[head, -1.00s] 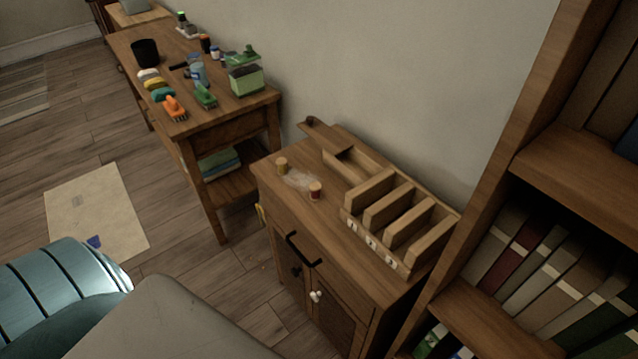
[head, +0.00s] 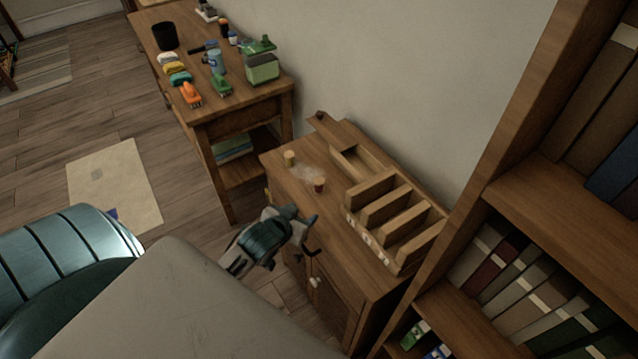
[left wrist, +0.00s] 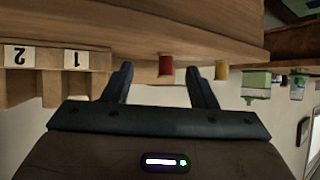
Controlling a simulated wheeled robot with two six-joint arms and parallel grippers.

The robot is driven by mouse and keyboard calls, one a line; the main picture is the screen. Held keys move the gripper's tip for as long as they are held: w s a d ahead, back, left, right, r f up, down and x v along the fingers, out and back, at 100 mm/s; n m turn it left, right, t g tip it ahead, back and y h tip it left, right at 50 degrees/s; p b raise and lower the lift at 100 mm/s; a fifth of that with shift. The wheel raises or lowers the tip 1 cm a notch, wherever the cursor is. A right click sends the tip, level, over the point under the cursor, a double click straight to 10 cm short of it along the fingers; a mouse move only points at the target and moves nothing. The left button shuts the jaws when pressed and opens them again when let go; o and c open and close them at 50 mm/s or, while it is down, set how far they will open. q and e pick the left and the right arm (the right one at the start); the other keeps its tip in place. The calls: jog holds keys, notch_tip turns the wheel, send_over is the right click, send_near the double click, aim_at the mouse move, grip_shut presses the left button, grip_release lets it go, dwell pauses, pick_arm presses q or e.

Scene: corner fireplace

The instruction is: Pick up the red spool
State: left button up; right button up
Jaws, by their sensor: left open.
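In the left wrist view, which looks upside down, the red spool (left wrist: 165,66) appears between the two fingers. My left gripper (head: 301,217) is open and empty, in front of the cabinet's front edge and apart from the spool. Its fingers also show in the left wrist view (left wrist: 160,80). My right gripper is not in view.
A wooden tray with numbered slots (head: 352,221) takes up the cabinet's right side. A bookshelf (head: 480,215) rises at the right. A table (head: 244,108) with several tools stands behind.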

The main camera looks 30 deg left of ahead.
pick_arm(q)
jog(key=t, duration=0.2)
send_near(316, 186)
jog(key=x, duration=0.3)
jog(key=shift+f, duration=0.1)
jog(key=x, duration=0.4)
jog(key=shift+w+f+p, duration=0.1)
jog(key=shift+w+p, duration=0.25)
jog(key=shift+p, duration=0.05)
jog(key=shift+w+f, duration=0.15)
jog(key=shift+w, duration=0.15)
jog(key=shift+w+a+p, duration=0.1)
jog(key=shift+w+p, duration=0.25)
jog(key=shift+w, duration=0.2)
jog(key=p+x, duration=0.1)
jog(key=x, duration=0.2)
jog(key=shift+w+f, duration=0.4)
jog(key=shift+w, duration=0.1)
jog(key=c, duration=1)
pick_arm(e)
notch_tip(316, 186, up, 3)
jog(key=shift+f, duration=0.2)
pick_arm(q)
jog(key=shift+r, duration=0.2)
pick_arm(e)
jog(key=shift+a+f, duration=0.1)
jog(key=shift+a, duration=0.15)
